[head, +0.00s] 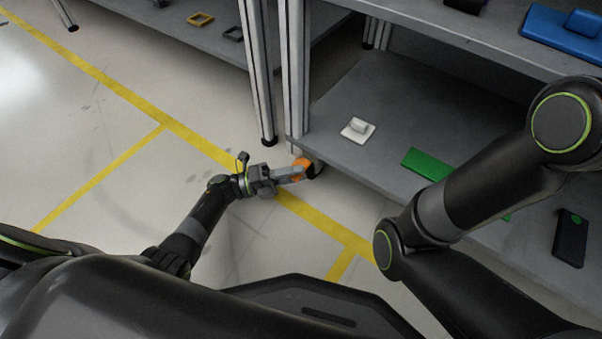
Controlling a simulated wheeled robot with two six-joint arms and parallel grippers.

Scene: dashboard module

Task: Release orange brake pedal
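The orange brake pedal (302,166) is at the fingertips of my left gripper (294,173), low beside the foot of the shelf's front post. The grey fingers point right and touch or overlap the pedal in the picture. I cannot tell whether they are closed on it or parted, nor whether the pedal rests on the floor. Part of the pedal is hidden by the fingers. My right arm crosses the right side of the head view, and its gripper is out of the picture.
The grey lower shelf (385,105) holds a white part (357,129), a green block (429,164) and a black part (571,238). A blue part (566,32) lies on the upper shelf. A metal post (296,70) stands close to the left gripper. The floor left is clear.

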